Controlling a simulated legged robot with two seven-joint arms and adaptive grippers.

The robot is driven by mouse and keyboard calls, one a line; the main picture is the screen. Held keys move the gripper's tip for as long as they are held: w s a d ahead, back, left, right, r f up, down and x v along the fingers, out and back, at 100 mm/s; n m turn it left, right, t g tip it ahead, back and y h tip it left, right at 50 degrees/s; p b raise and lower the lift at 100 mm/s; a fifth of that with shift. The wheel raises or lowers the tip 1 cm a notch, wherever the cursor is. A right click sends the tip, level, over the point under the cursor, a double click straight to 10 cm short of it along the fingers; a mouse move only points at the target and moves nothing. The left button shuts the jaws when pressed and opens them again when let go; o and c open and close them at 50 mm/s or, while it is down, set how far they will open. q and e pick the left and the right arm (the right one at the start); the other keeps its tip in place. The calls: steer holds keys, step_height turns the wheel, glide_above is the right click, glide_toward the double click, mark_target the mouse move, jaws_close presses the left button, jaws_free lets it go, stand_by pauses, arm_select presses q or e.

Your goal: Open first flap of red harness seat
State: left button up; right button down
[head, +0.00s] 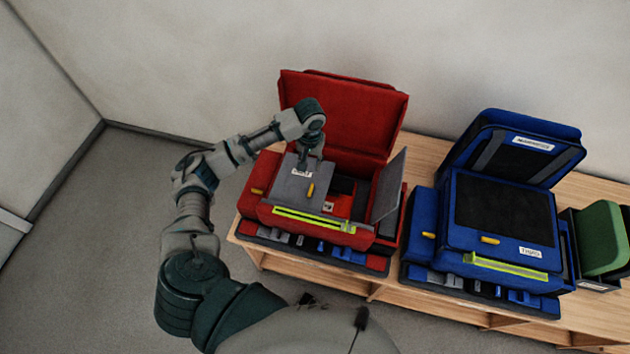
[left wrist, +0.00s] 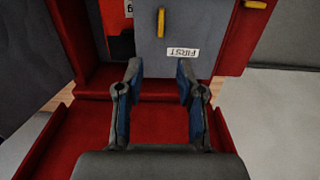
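The red harness seat (head: 340,110) stands on the wooden bench with its red back part raised. A grey flap (head: 290,190) labelled FIRST lies flat over the left part of its box. This flap, with a yellow tab, also shows in the left wrist view (left wrist: 185,40). A second grey flap (head: 390,186) stands upright at the box's right side. My left gripper (head: 311,158) is over the flap's back edge, by the label. In the left wrist view my left gripper (left wrist: 160,70) has its fingers apart, with nothing held between them. Contact with the flap cannot be told.
A red and black interior (head: 342,186) shows between the two flaps. A blue harness seat (head: 458,205) stands to the right, and a green item (head: 601,238) beyond it. The wooden bench (head: 425,150) has a narrow bare strip between the seats. A wall rises behind.

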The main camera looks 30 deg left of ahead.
mark_target(310, 191)
arm_select(q)
steer(key=f, duration=0.5)
steer(key=f+b, duration=0.1)
steer(key=f, duration=1.1)
steer(key=shift+s, duration=0.25)
jaws_close()
steer(key=shift+r, duration=0.1)
